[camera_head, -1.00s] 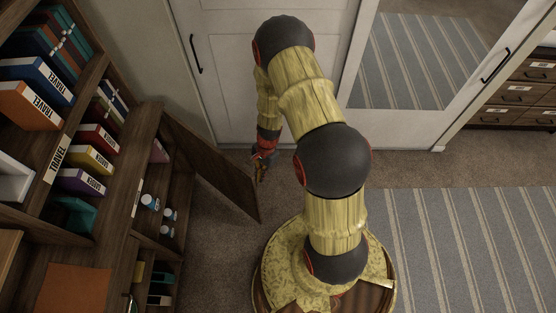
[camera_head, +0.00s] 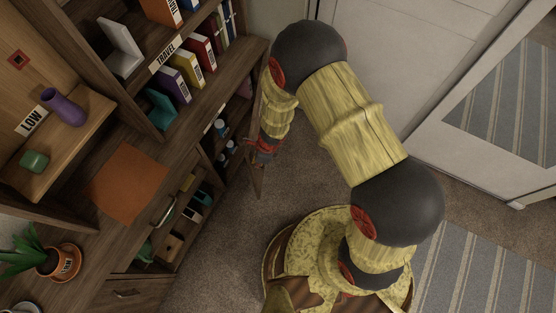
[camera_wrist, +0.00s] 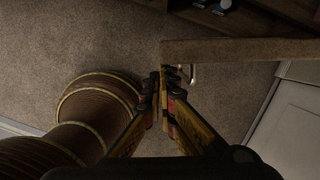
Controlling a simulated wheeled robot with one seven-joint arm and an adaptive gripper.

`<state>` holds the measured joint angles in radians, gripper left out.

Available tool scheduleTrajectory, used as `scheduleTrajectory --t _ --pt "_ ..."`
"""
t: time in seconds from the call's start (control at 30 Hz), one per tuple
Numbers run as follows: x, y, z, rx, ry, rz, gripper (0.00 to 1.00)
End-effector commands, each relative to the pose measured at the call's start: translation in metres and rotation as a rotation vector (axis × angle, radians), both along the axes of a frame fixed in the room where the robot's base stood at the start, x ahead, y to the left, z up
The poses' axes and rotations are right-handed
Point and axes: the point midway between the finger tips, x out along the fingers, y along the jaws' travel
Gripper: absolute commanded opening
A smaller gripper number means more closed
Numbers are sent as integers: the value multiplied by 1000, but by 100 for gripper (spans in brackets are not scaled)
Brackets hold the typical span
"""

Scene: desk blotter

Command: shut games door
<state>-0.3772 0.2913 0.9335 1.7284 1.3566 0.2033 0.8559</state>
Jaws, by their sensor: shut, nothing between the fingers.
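The games door is most likely the brown wooden panel (camera_wrist: 245,50) that stands open from the bookcase. In the wrist view its edge crosses the upper right, with a metal handle (camera_wrist: 192,74) beside it. In the head view the door (camera_head: 257,182) shows only as a thin strip, mostly hidden behind my arm. No games label is readable. My gripper (camera_wrist: 165,75) is shut and empty, with its fingertips close to the door's free end. I cannot tell whether they touch it. In the head view my gripper (camera_head: 260,157) is beside the door.
The bookcase holds travel binders (camera_head: 186,69) and, lower, several small bottles (camera_head: 225,144). An orange mat (camera_head: 125,182) and a potted plant (camera_head: 60,262) are at the left. A white door (camera_head: 415,50) stands behind my arm. The carpet (camera_head: 215,255) between the bookcase and my base is clear.

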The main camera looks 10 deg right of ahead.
Motion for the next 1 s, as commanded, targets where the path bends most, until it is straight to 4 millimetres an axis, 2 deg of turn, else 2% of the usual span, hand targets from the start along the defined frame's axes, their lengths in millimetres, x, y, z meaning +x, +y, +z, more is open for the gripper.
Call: scheduleTrajectory --t 0.03,0.2,0.5,0.8,1.0 --pt "1 13 2 0 0 -12 0" --pt "10 46 3 0 0 -76 0" --pt "26 94 3 0 0 -170 0" --pt "39 123 1 -1 0 -230 0" --pt "43 132 1 0 0 -250 0"
